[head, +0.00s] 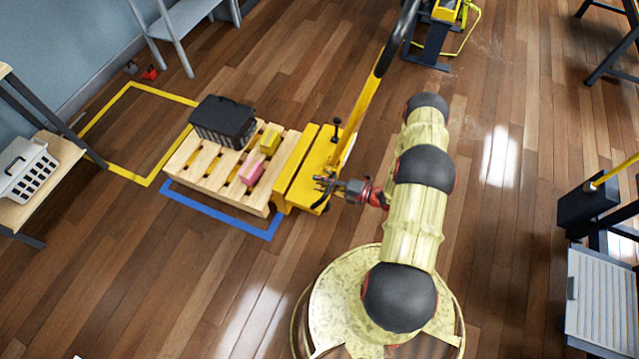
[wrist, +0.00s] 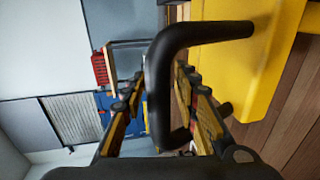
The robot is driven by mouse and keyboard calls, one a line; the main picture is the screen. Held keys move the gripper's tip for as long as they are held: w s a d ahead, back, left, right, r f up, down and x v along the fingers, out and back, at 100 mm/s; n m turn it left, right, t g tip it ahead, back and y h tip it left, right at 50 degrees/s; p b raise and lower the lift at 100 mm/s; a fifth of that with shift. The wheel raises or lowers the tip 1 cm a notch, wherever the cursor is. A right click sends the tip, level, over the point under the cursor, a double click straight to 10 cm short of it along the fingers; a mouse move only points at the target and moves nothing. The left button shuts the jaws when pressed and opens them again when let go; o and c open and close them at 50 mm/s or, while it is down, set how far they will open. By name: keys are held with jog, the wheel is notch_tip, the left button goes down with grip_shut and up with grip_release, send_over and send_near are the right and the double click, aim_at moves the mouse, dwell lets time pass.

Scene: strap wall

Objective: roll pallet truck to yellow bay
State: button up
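The yellow pallet truck (head: 309,165) stands in mid floor, its long tiller (head: 366,105) rising toward the upper right. Its wooden pallet (head: 187,158) carries a black crate (head: 222,122), a yellow block (head: 269,140) and a pink block (head: 251,174). The yellow-outlined bay (head: 165,94) lies to the left, empty in its visible part. My gripper (head: 328,185) is at the truck's near right side. In the wrist view, a black bent bar (wrist: 160,90) passes between my two fingers (wrist: 160,78). The fingers look apart, with a gap beside the bar; firm contact does not show.
A blue floor outline (head: 220,215) runs along the pallet's near side. A shelf with a white basket (head: 28,170) stands at the left, and a grey rack (head: 180,22) behind the bay. Floor between pallet and yellow bay looks clear.

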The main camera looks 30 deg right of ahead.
jog(key=shift+w+a, duration=0.2)
jog(key=shift+w, duration=0.05)
jog(key=shift+c, duration=0.3)
grip_shut()
dwell(0.6)
